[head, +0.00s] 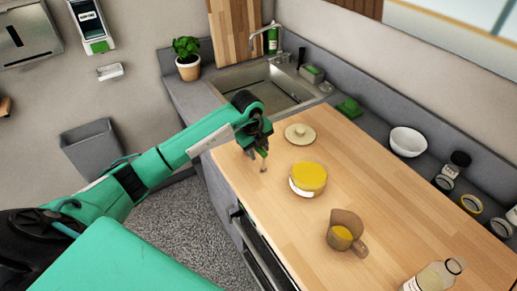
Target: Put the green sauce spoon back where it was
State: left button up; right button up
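My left gripper (259,150) is over the near left edge of the wooden worktop (400,200). A small, thin green piece, seemingly the green sauce spoon (262,154), shows at its fingertips, with a small pinkish tip just below it. The fingers look closed on this piece; most of it is hidden or too small to make out. A round pot with a yellow top (308,178) stands to the right of the gripper. A pale round lid with a knob (299,133) lies behind the pot. My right gripper is out of view.
A brown jug with yellow contents (343,232) and a clear bottle (435,277) stand nearer the front. A white bowl (407,141), a green sponge (349,108) and several jars line the back ledge. The sink (262,88) is beyond the worktop. The worktop between jug and bowl is clear.

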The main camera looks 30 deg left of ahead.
pick_arm(q)
jog(key=shift+r, duration=0.25)
notch_tip(320, 180, up, 12)
jog(key=s+a+b, duration=0.1)
jog(key=s+b, duration=0.1)
jog(key=b, duration=0.1)
jog(key=shift+f, duration=0.2)
